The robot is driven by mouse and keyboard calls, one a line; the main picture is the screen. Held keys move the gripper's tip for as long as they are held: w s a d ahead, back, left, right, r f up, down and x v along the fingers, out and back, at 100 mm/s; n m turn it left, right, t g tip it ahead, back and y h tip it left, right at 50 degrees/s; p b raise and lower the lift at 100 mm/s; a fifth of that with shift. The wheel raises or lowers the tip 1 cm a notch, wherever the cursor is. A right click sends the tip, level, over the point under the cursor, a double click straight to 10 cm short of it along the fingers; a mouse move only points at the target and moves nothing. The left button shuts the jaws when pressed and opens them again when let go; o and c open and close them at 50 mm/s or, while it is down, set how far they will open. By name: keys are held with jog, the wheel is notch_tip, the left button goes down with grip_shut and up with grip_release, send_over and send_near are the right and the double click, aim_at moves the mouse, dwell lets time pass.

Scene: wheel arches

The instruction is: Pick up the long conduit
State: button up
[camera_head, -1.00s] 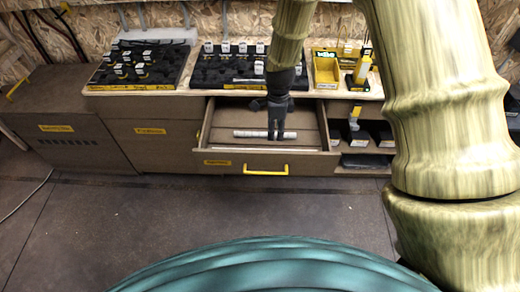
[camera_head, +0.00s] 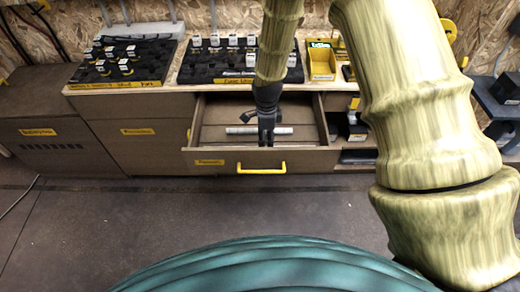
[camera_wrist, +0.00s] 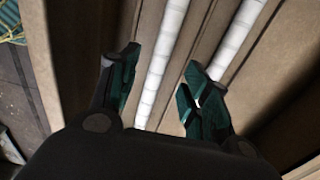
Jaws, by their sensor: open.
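The open drawer (camera_head: 215,162) holds two pale rods, seen in the wrist view. One rod (camera_wrist: 160,70), the one nearer the drawer front, runs between my open fingers. It appears to be the long conduit, but its ends are out of view. The second rod (camera_wrist: 243,38) lies parallel to the right, partly behind the right finger. In the head view, a shorter pale rod (camera_head: 240,130) lies across the drawer floor behind my gripper (camera_head: 266,141). My gripper (camera_wrist: 162,62) is open and points down into the drawer, holding nothing.
A yellow handle (camera_head: 262,170) is on the drawer front. Black trays of small parts (camera_head: 125,62) and a yellow bin (camera_head: 321,62) stand on the worktop above. Open shelves (camera_head: 357,142) are right of the drawer. The floor (camera_head: 130,230) in front is clear.

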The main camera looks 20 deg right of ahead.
jog(key=shift+a+f, duration=0.15)
jog(key=shift+f, duration=2.75)
grip_shut()
